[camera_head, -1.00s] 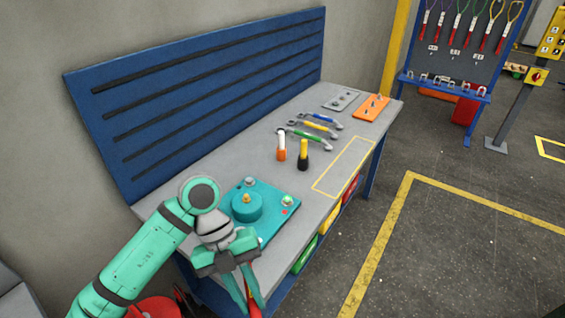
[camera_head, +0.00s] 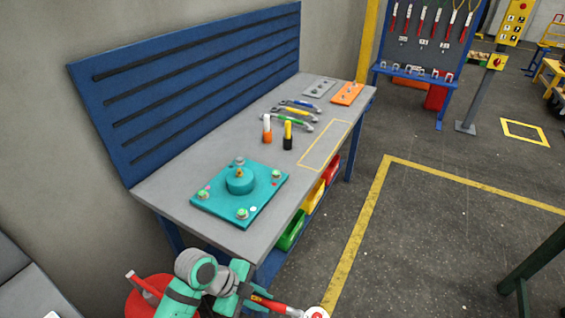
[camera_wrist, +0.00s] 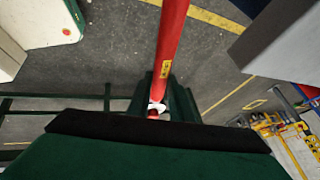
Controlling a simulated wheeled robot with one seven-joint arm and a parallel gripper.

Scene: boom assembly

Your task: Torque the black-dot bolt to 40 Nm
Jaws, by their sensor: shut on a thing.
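The teal plate (camera_head: 218,212) lies on the workbench with a round hub (camera_head: 240,184) in its middle. Bolts stand near its corners: a right one (camera_head: 276,174), a front one (camera_head: 242,214), a left one (camera_head: 205,194) and a back one (camera_head: 239,161) partly behind the hub. Small coloured dots sit beside some bolts; I cannot make out a black one. My gripper (camera_head: 244,288) is below and in front of the bench's near edge, apart from the plate. It is shut on a red wrench-like tool (camera_head: 272,303), which also shows in the wrist view (camera_wrist: 170,45).
The grey workbench (camera_head: 165,185) carries an orange-and-white tool (camera_head: 267,129), a yellow-and-black tool (camera_head: 288,136) and several wrenches (camera_head: 297,112). Coloured bins (camera_head: 291,231) sit under its front edge. A red round object (camera_head: 150,296) stands beside my arm. Open floor (camera_head: 420,230) lies to the right.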

